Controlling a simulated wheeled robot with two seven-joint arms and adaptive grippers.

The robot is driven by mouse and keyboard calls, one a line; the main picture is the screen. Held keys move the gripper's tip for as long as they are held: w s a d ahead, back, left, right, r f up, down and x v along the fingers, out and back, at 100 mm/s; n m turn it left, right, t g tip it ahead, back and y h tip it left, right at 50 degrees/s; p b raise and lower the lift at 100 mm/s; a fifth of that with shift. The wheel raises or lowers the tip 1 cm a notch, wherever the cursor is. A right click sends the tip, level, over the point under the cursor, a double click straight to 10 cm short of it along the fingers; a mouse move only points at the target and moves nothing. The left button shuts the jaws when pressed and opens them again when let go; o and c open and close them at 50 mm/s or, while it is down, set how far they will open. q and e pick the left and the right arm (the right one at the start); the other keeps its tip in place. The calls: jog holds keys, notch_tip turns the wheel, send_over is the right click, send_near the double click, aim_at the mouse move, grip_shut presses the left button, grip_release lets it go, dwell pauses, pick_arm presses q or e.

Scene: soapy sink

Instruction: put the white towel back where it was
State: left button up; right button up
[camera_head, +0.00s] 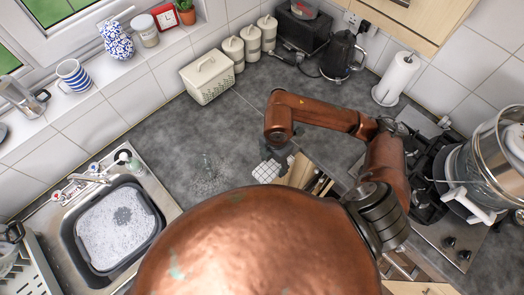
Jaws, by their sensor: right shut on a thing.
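The white towel (268,171) has a dark grid pattern and shows at the counter's front edge, right of the picture's middle. My right gripper (277,154) comes down over it from the bent copper arm and is shut on it. The gripper's fingertips are small and partly hidden. My copper body hides whatever lies below the towel, and I cannot tell whether the towel touches the counter. My left gripper is not in view.
The sink (117,222) at left holds soapy water. A small clear object (207,163) with droplets around it is on the grey counter (175,135). A white bin (207,77), canisters (249,42), kettle (342,56) and paper roll (397,78) line the back. The stove (428,170) is right.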

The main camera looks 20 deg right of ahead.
jog(key=w+f, duration=0.2)
jog(key=w, duration=0.1)
jog(key=w+f+p, duration=0.1)
jog(key=w+f, duration=0.2)
jog(key=w, duration=0.1)
jog(key=w+d+f+p, duration=0.1)
jog(key=w+f, duration=0.2)
jog(key=w, duration=0.1)
jog(key=shift+w+f, duration=0.3)
jog(key=shift+f, duration=0.05)
notch_tip(320, 180, down, 3)
jog(key=shift+w+r+p, duration=0.1)
jog(key=shift+p, duration=0.8)
jog(key=shift+f, duration=0.25)
jog(key=shift+f, duration=0.1)
jog(key=shift+f, duration=0.1)
jog(key=o, duration=1.1)
